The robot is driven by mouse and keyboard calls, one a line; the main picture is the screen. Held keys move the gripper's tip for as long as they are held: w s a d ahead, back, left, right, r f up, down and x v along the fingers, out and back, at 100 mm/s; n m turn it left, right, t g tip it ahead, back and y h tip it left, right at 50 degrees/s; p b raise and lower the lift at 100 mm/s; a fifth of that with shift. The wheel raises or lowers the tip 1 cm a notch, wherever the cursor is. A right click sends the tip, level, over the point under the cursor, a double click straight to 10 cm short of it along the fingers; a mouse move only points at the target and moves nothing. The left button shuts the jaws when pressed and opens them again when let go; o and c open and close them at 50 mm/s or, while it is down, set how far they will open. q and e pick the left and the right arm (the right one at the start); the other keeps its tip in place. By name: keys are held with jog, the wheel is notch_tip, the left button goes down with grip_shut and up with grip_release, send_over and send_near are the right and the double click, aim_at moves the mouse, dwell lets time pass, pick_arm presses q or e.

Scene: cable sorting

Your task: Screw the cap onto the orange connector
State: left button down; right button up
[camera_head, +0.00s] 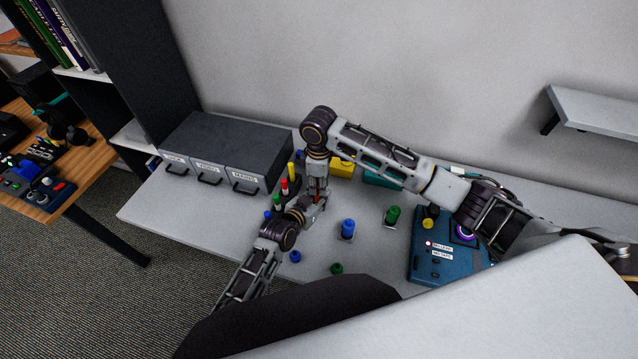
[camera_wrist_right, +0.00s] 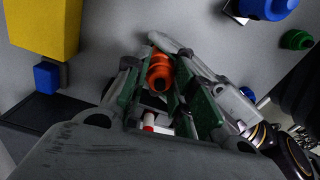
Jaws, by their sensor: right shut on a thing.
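An orange, ringed, round piece (camera_wrist_right: 159,70) sits between my right fingertips in the right wrist view; I cannot tell where the cap ends and the connector begins. My right gripper (camera_head: 319,197) points down over the table and is shut on this orange piece. In the head view only a small bit of orange (camera_head: 317,200) shows at the fingertips. My left gripper (camera_head: 306,206) comes in from the left, close beside the right one. Its fingers are too small and covered to tell whether they are open or shut.
Blue (camera_head: 348,228) and green (camera_head: 393,215) connectors stand to the right. A loose blue cap (camera_head: 295,256) and green cap (camera_head: 337,268) lie in front. A rack with yellow (camera_head: 291,171) and red (camera_head: 284,186) pieces stands left. Grey drawers (camera_head: 226,147) are behind; a blue device (camera_head: 428,262) is right.

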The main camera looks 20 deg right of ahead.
jog(key=m, duration=1.4)
jog(key=shift+m, duration=0.3)
jog(key=m, duration=0.4)
jog(key=shift+m, duration=0.4)
jog(key=o, duration=0.7)
jog(key=shift+r, duration=2.2)
